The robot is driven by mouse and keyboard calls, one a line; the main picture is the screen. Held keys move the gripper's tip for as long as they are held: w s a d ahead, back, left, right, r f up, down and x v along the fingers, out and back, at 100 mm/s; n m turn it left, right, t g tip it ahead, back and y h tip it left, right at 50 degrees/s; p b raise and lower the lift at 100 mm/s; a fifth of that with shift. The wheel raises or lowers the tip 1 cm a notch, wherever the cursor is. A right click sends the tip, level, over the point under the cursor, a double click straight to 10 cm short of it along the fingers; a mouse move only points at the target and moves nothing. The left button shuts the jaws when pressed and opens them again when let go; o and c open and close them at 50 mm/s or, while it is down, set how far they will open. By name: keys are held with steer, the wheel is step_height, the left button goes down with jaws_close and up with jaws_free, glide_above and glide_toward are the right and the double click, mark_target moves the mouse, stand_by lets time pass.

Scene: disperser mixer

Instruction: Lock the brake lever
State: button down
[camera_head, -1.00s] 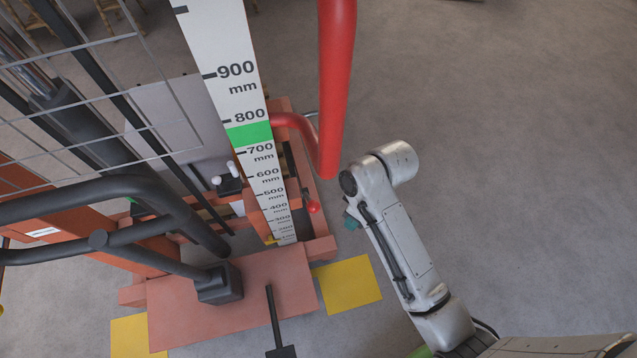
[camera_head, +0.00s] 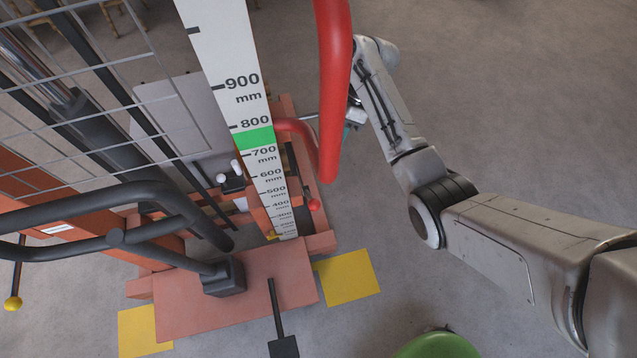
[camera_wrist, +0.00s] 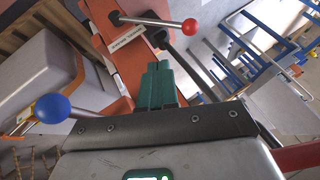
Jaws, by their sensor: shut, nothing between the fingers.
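In the wrist view a lever with a red ball knob (camera_wrist: 189,26) and a metal rod sticks out from an orange post. A label plate (camera_wrist: 127,38) sits below its rod; its text is too small to read. The teal fingers of my gripper (camera_wrist: 160,68) are together and empty, pointing toward this post, apart from the lever. In the head view my gripper (camera_head: 347,130) is beside the red curved bar (camera_head: 334,90), which partly hides it. I cannot tell which is the brake lever.
The height scale (camera_head: 225,60), black tube handles (camera_head: 100,195) and wire guard stand at left. A black pedal (camera_head: 283,346) is at the base. A blue-knobbed lever (camera_wrist: 52,108) is left in the wrist view. Floor at right is open; a green round object (camera_head: 437,345) is below.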

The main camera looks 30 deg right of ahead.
steer(key=p, duration=0.1)
glide_toward(310, 197)
steer(key=a, duration=0.2)
steer(key=shift+s+a+f+p, duration=0.25)
steer(key=shift+s+a+p, duration=0.2)
steer(key=shift+s+p, duration=0.25)
steer(key=shift+s+a+f+p, duration=0.25)
steer(key=shift+s+a+p, duration=0.25)
steer(key=shift+s, duration=0.3)
steer(key=shift+f, duration=0.1)
